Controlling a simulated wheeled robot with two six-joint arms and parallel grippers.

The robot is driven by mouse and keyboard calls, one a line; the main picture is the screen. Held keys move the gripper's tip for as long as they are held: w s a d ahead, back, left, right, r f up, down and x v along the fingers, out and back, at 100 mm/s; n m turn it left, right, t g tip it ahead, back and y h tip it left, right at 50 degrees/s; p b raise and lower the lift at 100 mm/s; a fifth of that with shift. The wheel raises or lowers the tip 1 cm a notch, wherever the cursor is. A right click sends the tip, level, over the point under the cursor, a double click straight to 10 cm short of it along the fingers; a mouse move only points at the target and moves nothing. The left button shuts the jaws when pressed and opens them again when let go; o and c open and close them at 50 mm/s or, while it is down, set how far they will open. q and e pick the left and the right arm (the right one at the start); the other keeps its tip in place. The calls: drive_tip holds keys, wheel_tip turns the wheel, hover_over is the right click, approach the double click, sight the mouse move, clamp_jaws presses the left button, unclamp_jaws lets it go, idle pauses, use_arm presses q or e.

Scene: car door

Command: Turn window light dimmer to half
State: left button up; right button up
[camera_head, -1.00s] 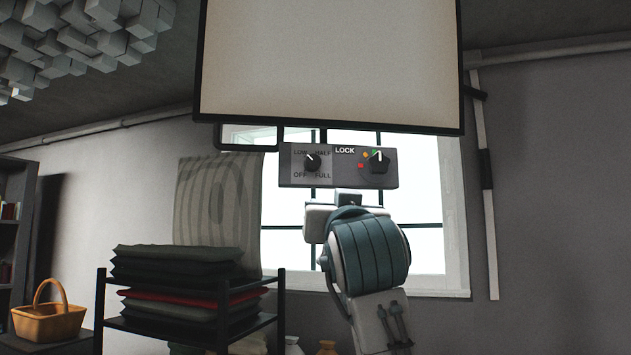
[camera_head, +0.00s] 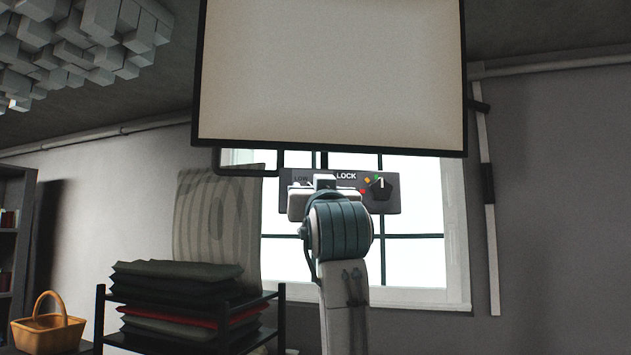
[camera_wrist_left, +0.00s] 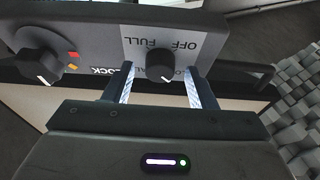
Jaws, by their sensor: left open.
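The light dimmer is a black knob (camera_wrist_left: 160,66) on a pale plate (camera_wrist_left: 185,48) marked OFF, FULL, LOW and HALF. In the left wrist view the panel appears upside down, and the knob's white mark points down and slightly right, toward the partly hidden LOW. My left gripper (camera_wrist_left: 161,80) is open, with one finger on each side of the knob and a gap to each. In the head view my left gripper (camera_head: 318,190) hides the knob and most of its plate. My right gripper is not in view.
A LOCK knob (camera_head: 380,186) with coloured marks is beside the dimmer on the same grey panel (camera_head: 352,176). A large framed board (camera_head: 330,70) hangs just above. A shelf (camera_head: 100,320) with stacked dark cushions stands at the lower left. A window (camera_head: 410,250) is behind.

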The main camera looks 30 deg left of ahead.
use_arm(q)
drive_tip(key=shift+w, duration=0.1)
drive_tip(key=shift+c, duration=0.2)
drive_tip(key=c, duration=0.9)
drive_tip(key=shift+a, duration=0.1)
drive_tip(key=shift+m, duration=0.4)
